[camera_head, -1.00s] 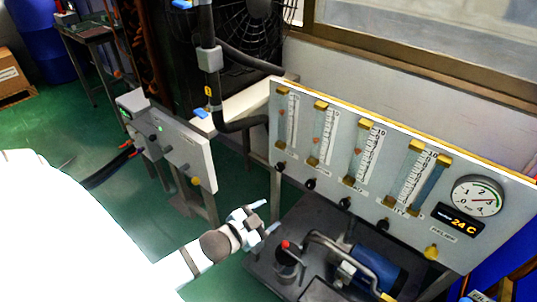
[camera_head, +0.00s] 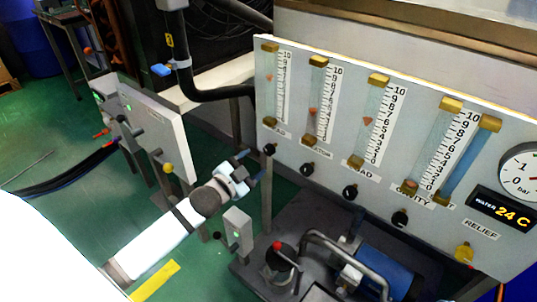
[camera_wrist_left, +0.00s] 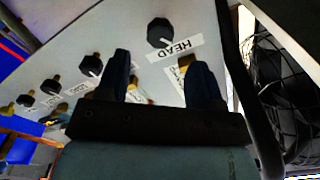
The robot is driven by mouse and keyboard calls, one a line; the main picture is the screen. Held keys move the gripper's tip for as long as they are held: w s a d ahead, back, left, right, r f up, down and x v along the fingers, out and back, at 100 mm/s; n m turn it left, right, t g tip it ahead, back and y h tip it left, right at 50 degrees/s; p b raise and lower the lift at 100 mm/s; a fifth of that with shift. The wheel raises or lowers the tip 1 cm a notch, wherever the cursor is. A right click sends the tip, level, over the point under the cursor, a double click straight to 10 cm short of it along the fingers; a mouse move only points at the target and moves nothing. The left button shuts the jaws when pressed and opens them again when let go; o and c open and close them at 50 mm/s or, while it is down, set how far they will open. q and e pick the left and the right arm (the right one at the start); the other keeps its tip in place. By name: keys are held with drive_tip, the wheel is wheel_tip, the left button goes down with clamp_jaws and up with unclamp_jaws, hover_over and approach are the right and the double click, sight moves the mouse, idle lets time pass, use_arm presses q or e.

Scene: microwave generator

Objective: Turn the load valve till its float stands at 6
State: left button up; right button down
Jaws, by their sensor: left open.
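The load valve is a black knob (camera_head: 350,191) under the LOAD label, third from the left on the pale panel. In the left wrist view it is the small dark knob (camera_wrist_left: 51,87) at left. Its flow tube (camera_head: 378,122) holds a red float (camera_head: 367,121) a little above mid-scale; I cannot read the exact number. My left gripper (camera_head: 252,166) is open and empty, left of the panel, near the HEAD knob (camera_head: 270,150). In the left wrist view its fingers (camera_wrist_left: 157,82) are apart, with the HEAD knob (camera_wrist_left: 160,32) beyond them. My right gripper is not in view.
Other black knobs flank the load valve, including the cavity knob (camera_head: 399,217). A yellow relief knob (camera_head: 464,253) is at right. A dark bench with a blue cylinder (camera_head: 386,272) and bent pipes lies below the panel.

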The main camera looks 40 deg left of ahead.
sight(267, 152)
use_arm(q)
drive_tip(key=w+b, duration=0.1)
drive_tip(key=w, duration=0.5)
drive_tip(key=shift+w+d+f+b, duration=0.1)
drive_tip(key=shift+d+b, duration=0.1)
drive_tip(key=shift+b, duration=0.2)
drive_tip(key=shift+w, duration=0.7)
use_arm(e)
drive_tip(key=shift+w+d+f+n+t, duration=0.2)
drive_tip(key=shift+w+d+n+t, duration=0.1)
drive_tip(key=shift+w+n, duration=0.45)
use_arm(q)
drive_tip(key=shift+c, duration=0.2)
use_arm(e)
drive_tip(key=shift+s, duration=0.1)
use_arm(q)
drive_tip(key=c, duration=0.9)
drive_tip(key=shift+d+r+p, duration=0.1)
drive_tip(key=shift+r+p, duration=0.25)
drive_tip(key=shift+p, duration=0.4)
drive_tip(key=shift+n+p, duration=0.3)
drive_tip(key=shift+p, duration=0.05)
drive_tip(key=shift+f, duration=0.25)
drive_tip(key=o, duration=0.9)
drive_tip(key=shift+o, duration=0.2)
drive_tip(key=shift+s, duration=0.15)
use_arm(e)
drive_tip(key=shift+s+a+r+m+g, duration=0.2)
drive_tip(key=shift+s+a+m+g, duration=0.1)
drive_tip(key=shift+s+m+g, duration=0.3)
